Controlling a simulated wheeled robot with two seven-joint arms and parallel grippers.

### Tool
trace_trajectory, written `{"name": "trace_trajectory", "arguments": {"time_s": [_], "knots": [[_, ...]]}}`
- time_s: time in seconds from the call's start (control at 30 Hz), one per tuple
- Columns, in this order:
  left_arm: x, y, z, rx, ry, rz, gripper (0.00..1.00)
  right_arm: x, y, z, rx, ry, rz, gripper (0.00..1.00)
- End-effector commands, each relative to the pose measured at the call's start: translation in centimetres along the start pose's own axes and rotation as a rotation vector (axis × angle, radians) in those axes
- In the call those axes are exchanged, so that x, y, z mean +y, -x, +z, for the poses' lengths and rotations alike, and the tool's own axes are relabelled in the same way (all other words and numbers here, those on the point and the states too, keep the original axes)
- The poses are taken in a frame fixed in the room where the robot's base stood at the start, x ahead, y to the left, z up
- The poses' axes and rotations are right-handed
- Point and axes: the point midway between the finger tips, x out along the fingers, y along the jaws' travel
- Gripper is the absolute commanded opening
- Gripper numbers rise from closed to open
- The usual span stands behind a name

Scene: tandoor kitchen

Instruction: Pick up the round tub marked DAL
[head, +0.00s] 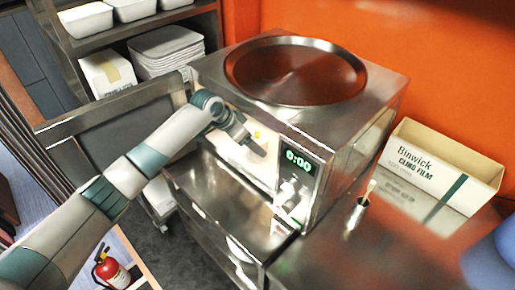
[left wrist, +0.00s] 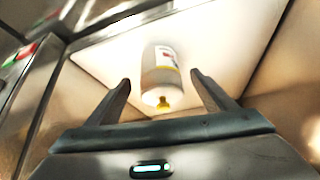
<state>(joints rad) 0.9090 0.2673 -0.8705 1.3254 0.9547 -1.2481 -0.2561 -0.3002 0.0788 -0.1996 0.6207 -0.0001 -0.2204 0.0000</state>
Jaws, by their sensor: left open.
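No tub with a readable DAL mark shows in either view. My left gripper (head: 240,138) is open in front of the steel machine, at a bright cream opening in its front. In the left wrist view, the open fingers of my left gripper (left wrist: 160,82) point into this lit space. A blurred pale, rounded container (left wrist: 160,68) with a red and dark label and a small yellow end shows between and beyond the fingertips. I cannot read its label or tell whether it is the tub. My right gripper is not in view.
The steel machine (head: 330,125) has a round, dark top and a green display reading 0:00. A cling film box (head: 437,172) and a small metal cup (head: 356,214) stand on the counter to the right. A shelf (head: 125,32) with white containers is at the back left.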

Motion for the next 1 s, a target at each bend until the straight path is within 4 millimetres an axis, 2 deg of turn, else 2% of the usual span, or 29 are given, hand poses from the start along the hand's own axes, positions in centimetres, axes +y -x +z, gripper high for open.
{"name": "trace_trajectory", "arguments": {"time_s": [0.27, 0.7, 1.0], "knots": [[0.0, -0.2, 0.0, 0.0, 0.001, 0.001, 0.77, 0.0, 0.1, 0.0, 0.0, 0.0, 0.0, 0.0], [0.1, -4.3, 0.0, -0.002, 0.002, 0.002, 0.77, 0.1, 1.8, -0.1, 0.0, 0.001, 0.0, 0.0], [0.0, -5.0, 0.1, 0.0, 0.0, 0.0, 0.77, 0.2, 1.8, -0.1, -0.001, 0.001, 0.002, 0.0]]}}
